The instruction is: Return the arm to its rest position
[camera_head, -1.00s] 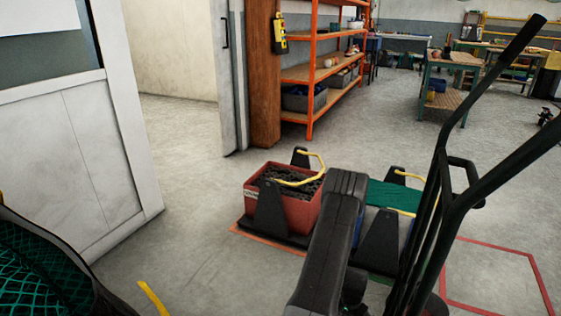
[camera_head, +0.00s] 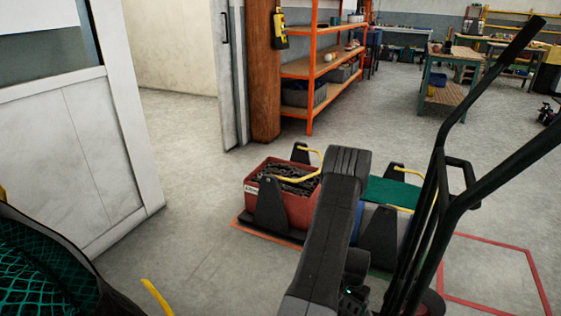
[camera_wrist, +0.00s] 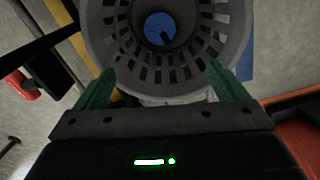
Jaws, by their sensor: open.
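My arm (camera_head: 328,235) rises from the bottom of the head view, in front of a red crate and a stand with a green top. My gripper (camera_wrist: 163,86) is hidden in that view. I cannot tell the distance from the fingertips to the basket.
The red crate (camera_head: 296,210) of dark chain sits close left of my arm. The green-topped stand (camera_head: 390,191) is close right. Dark net (camera_head: 40,265) is at lower left. An orange shelf (camera_head: 312,70) and workbenches stand behind. Floor at left centre is clear.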

